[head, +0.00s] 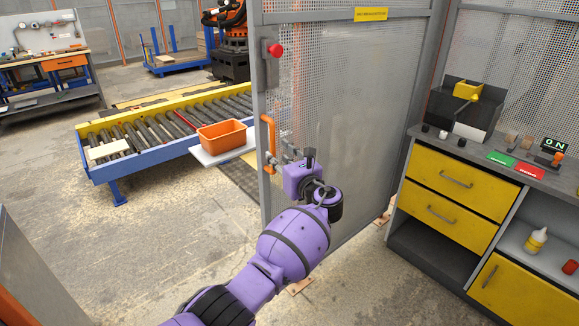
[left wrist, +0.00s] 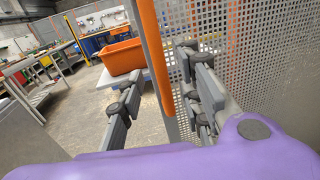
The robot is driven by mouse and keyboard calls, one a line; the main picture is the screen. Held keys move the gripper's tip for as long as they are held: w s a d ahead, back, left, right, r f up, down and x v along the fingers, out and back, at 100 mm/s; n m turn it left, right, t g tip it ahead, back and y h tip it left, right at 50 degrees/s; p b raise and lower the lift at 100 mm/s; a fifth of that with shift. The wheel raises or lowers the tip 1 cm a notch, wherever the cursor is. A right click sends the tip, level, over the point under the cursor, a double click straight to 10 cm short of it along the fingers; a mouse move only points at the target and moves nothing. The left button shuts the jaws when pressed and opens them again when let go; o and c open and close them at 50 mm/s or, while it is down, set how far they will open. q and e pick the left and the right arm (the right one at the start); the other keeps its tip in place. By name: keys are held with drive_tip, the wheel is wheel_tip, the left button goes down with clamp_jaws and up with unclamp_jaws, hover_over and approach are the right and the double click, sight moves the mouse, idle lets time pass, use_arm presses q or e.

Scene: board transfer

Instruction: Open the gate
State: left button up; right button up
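The gate (head: 350,90) is a grey-framed perforated metal panel with a yellow sign near its top. Its left edge has no post against it, and a wide gap opens to its left. An upright orange handle (head: 271,135) is on that edge; it also shows in the left wrist view (left wrist: 154,50). My left gripper (head: 286,152) is at the handle's lower part. In the left wrist view its fingers (left wrist: 160,100) are spread, with the handle seen between them. I cannot tell whether they touch it. My right gripper is not in view.
Left of the gate are a roller conveyor (head: 165,128) and an orange bin (head: 222,135) on a pale board (head: 224,152). A yellow-drawer cabinet (head: 450,195) stands at the right. A red button (head: 276,50) is above the handle. Floor at the left is clear.

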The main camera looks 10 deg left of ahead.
use_arm(q)
drive_tip(key=v, duration=0.7)
drive_tip(key=shift+s+d, duration=0.1)
